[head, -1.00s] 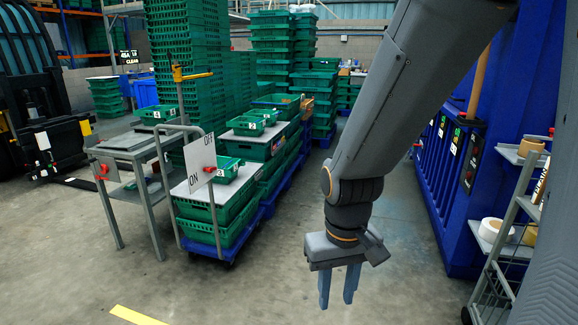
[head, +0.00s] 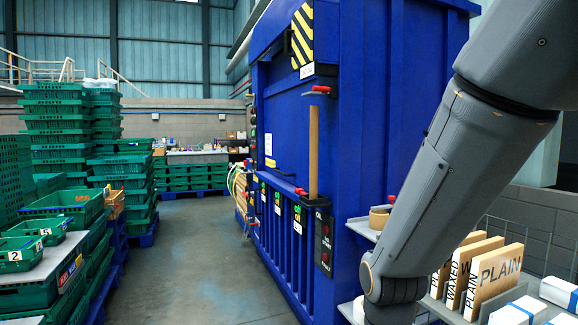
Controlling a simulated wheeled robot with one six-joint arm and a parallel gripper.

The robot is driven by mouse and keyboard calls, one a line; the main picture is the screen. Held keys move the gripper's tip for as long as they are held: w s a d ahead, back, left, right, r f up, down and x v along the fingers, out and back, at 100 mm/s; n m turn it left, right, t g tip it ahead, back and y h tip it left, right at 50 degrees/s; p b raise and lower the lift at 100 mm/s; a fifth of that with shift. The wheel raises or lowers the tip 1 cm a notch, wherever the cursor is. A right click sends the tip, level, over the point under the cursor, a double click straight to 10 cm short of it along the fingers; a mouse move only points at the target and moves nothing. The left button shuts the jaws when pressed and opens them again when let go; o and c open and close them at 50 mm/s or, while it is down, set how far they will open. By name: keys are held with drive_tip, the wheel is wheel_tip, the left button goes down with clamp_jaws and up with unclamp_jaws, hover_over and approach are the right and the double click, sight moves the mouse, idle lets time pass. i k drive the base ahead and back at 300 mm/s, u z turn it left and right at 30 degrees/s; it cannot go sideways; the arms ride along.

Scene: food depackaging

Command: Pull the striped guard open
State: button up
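The striped guard (head: 302,36) is a small yellow-and-black panel high on the near end of the big blue machine (head: 370,110). It appears flat against the machine's front edge; I cannot tell whether it is latched. Below it a red handle (head: 318,90) sticks out over a brown upright bar (head: 313,150). Another red piece (head: 301,191) is at the bar's lower end. My arm comes down on the right, well apart from the guard. My gripper is below the lower picture edge, out of view.
Green crates (head: 55,130) stack on the left. The floor aisle (head: 190,260) between them and the machine is clear.

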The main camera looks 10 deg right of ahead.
sight(302, 20)
drive_tip(key=u, duration=0.45)
drive_tip(key=i, duration=0.6)
drive_tip(key=u, duration=1.1)
drive_tip(key=i, duration=2)
drive_tip(key=z, duration=0.55)
